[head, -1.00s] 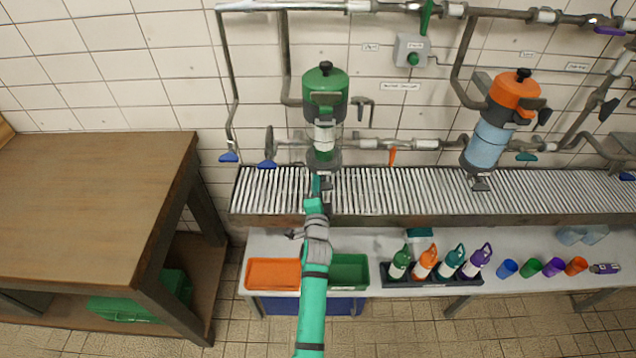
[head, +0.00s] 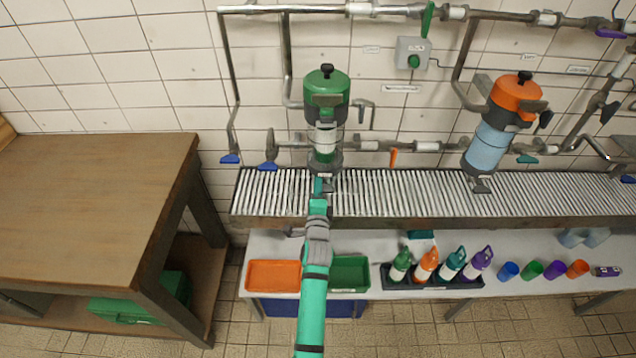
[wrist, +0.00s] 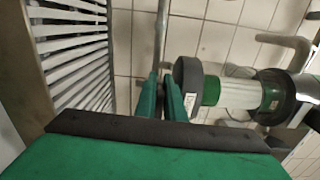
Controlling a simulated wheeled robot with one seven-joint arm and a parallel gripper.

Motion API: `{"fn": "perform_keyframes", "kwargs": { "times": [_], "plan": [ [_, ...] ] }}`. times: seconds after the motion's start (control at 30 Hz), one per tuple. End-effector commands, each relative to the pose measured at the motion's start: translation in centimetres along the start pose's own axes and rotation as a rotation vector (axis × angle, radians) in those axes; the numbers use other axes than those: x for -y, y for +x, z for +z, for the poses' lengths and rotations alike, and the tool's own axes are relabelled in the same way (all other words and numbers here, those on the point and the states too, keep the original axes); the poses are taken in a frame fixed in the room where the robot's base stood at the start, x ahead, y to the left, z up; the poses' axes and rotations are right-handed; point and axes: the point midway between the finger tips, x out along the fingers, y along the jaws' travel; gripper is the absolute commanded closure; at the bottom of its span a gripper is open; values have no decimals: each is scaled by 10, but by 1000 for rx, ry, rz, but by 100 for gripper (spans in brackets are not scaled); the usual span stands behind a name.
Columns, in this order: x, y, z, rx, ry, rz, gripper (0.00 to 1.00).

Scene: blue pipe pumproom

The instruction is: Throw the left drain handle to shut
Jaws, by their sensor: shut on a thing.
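The left filter vessel (head: 326,92), with a green head and a clear bowl, hangs on the pipe above the slatted grate. Its dark bottom end (wrist: 187,88) is close beside my fingers in the wrist view. My gripper (head: 318,186) is directly below this vessel, at the drain. In the wrist view my gripper (wrist: 160,98) has its two green fingers close together, shut on the left drain handle. The handle itself is mostly hidden by the fingers, so its angle cannot be told.
The slatted grate (head: 400,190) runs under the vessels. A second vessel (head: 490,130), orange and blue, hangs to the right. Below are an orange tray (head: 272,276), a green tray (head: 348,274) and several bottles. A wooden table (head: 90,200) stands at the left.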

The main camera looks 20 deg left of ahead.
Motion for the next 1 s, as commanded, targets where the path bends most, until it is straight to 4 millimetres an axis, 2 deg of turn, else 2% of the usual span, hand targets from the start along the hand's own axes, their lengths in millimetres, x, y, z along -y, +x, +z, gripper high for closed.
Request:
{"fn": "perform_keyframes", "kwargs": {
  "times": [0.03,0.1,0.57,1.0],
  "plan": [
    [0,0,0,0,1,-1,89],
    [0,0,0,0,1,-1,73],
    [1,0,-1,-2,-42,-4,73],
    [-8,0,-3,-1,-455,-1,73]
  ]
}}
